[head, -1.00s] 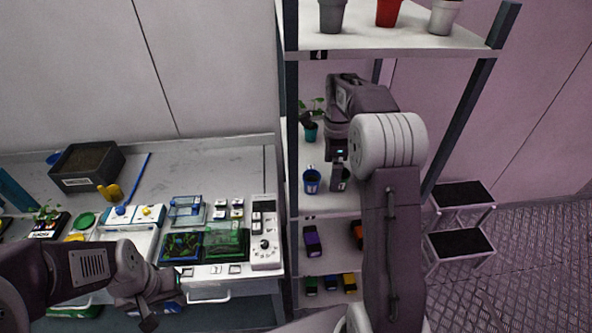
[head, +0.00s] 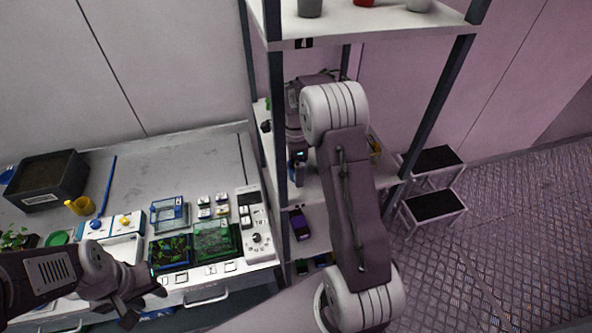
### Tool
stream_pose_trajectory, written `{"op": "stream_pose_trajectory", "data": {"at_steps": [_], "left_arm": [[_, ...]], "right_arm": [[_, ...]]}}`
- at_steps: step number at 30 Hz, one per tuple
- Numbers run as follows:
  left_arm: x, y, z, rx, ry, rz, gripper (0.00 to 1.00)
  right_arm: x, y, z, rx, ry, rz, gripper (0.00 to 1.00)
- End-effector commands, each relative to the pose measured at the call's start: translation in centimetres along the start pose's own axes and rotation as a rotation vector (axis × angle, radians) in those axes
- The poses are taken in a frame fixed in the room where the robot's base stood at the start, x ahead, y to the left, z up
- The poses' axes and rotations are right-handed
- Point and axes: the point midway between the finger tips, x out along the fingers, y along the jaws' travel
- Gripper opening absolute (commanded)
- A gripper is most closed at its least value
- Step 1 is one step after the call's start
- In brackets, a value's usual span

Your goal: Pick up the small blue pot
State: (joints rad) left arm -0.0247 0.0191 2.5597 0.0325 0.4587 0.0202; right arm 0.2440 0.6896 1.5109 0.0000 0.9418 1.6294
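The small blue pot (head: 299,175) is on the middle shelf of the rack. Only a sliver of dark blue shows, behind a rack post and my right arm. My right gripper (head: 297,162) is right at the pot, largely hidden by my arm and the post. I cannot tell whether its fingers are open or shut on the pot. My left gripper (head: 140,301) is at lower left, with its fingers apart and empty, in front of the workbench.
The rack's top shelf (head: 370,32) holds several pots. A lower shelf holds a purple item (head: 299,222). Two black-topped steps (head: 434,204) stand at right.

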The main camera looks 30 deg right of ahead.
Motion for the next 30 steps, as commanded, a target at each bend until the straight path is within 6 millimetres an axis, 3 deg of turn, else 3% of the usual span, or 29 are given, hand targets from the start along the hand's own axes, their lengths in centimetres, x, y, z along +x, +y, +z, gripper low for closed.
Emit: {"op": "stream_pose_trajectory", "data": {"at_steps": [8,11,15,16,25,30], "left_arm": [[-0.1,0.0,0.0,0.0,0.0,0.0,0.36],[-0.1,0.0,0.0,0.0,0.0,0.0,0.36],[-0.1,0.0,0.0,0.0,0.0,0.0,0.36],[-0.1,0.0,0.0,0.0,0.0,0.0,0.36],[0.0,0.0,0.0,0.0,0.0,0.0,0.36],[0.7,0.0,0.1,0.0,0.0,0.0,0.36]], "right_arm": [[0.9,0.0,0.0,0.0,0.0,-0.001,0.96],[0.9,0.0,0.0,0.0,0.0,-0.001,0.74],[0.9,0.0,0.0,0.0,0.0,-0.001,0.35],[0.9,0.0,0.0,0.0,0.0,-0.001,0.31],[0.5,0.0,0.0,0.0,0.0,-0.002,0.3],[-1.4,-0.1,0.0,0.0,0.0,-0.005,0.3]]}}
